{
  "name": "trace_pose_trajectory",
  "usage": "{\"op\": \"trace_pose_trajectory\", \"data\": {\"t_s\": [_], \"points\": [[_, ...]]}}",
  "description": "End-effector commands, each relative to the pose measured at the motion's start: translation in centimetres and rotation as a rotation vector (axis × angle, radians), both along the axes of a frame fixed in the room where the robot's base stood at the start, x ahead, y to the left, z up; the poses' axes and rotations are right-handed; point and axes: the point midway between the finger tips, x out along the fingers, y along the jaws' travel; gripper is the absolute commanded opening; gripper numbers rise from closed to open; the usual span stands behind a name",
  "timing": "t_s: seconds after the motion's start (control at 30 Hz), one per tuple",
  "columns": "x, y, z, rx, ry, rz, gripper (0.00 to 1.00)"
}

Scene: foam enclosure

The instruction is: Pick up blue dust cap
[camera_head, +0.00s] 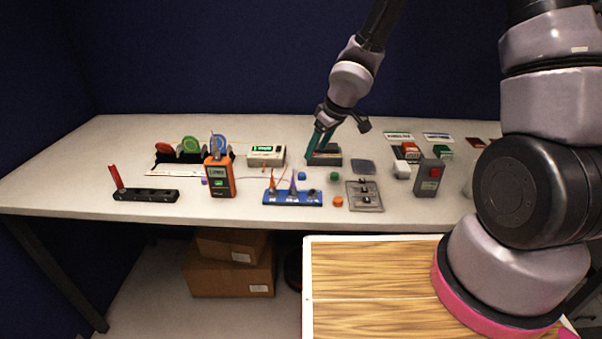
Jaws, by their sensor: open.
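The blue dust cap (302,176) is a small blue piece lying on the white table, just behind the blue rack (292,199). My gripper (322,147) hangs from the arm above the back middle of the table. It is open, up and to the right of the blue cap and apart from it. A teal, finger-like part shows at its left side, in front of a dark block. A green cap (334,176) lies to the right of the blue cap. An orange cap (338,201) lies nearer the front edge.
An orange handheld meter (219,177) and a black rack with a red stick (146,195) stand to the left. A white device (266,156) with a green display is behind. A grey plate (365,196) and a grey box with a red button (429,178) stand to the right.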

Motion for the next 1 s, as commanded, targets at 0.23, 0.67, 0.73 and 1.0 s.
{"op": "trace_pose_trajectory", "data": {"t_s": [0.23, 0.67, 0.73, 1.0], "points": [[0.4, 0.8, -2.1, -0.002, 0.002, 0.004, 0.69], [1.4, 1.8, -5.2, -0.002, 0.001, 0.000, 0.69], [1.6, 2.1, -5.7, -0.003, 0.001, 0.001, 0.69], [2.7, 3.6, -9.0, -0.003, 0.001, -0.001, 0.69]]}}
